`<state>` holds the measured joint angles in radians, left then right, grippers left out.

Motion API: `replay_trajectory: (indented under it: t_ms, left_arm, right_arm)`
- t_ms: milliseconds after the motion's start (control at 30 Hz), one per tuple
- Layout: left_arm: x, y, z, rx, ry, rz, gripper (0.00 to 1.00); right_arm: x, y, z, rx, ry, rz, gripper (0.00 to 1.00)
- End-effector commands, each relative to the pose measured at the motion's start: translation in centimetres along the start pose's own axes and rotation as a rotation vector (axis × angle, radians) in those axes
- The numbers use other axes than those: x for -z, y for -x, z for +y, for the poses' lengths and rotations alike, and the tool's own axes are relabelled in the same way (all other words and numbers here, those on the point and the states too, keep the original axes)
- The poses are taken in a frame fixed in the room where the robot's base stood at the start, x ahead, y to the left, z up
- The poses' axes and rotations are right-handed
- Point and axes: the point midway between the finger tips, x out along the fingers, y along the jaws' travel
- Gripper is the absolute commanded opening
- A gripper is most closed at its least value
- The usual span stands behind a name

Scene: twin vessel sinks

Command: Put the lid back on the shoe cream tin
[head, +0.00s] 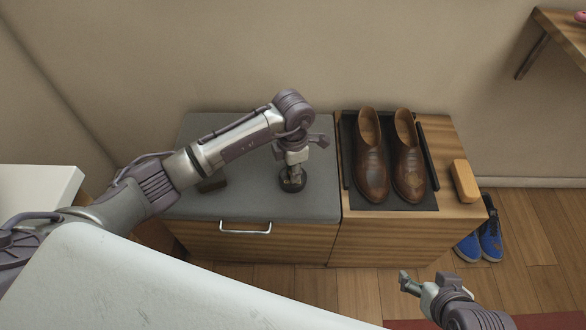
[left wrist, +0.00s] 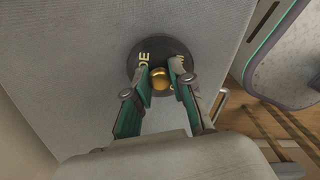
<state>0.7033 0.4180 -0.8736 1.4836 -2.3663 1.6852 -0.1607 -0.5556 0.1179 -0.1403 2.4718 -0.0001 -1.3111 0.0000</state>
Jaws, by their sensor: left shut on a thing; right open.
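A round black lid (left wrist: 147,48) with gold lettering and a gold knob (left wrist: 160,77) shows in the left wrist view. My left gripper (left wrist: 160,75) is shut on the knob, with one finger on each side. In the head view the dark round lid (head: 292,184) is under my left gripper (head: 291,168), over the grey top of the cabinet. The tin is not seen apart from the lid; it may be hidden underneath. I cannot tell whether the lid rests on it. My right gripper (head: 410,284) is open and empty, low in front of the cabinet.
Brown shoes (head: 371,176) stand on a dark mat (head: 428,205) right of the grey top (head: 240,205). A tan block (head: 465,181) lies at the right end. A dark brown object (head: 212,184) is partly behind my left arm. Blue shoes (head: 490,242) are on the floor.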

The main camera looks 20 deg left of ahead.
Motion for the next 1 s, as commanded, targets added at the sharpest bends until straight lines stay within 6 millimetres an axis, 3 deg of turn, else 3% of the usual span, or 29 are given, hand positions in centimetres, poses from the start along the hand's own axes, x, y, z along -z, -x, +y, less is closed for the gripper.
replay_trajectory:
  t_ms: [433,467,600,833,1000]
  left_arm:
    - [0.02,-0.03,0.02,-0.001,0.001,0.000,0.00]
    - [0.02,-0.03,0.03,-0.001,0.001,0.000,0.28]
    - [0.01,-0.03,0.03,-0.001,0.001,0.000,0.51]
    - [0.01,-0.03,0.02,-0.001,0.001,0.000,0.52]
    - [0.02,-0.04,0.02,0.000,0.001,0.000,0.77]
  right_arm:
    - [-0.25,0.01,0.02,-0.001,0.000,-0.013,0.75]
    - [-0.24,0.01,0.03,-0.001,0.000,-0.013,0.75]
    - [-0.21,0.01,0.04,-0.001,0.000,-0.011,0.75]
    - [-0.18,0.01,0.08,-0.002,0.000,-0.010,0.75]
    - [-0.18,0.01,0.10,-0.002,-0.001,-0.010,0.75]
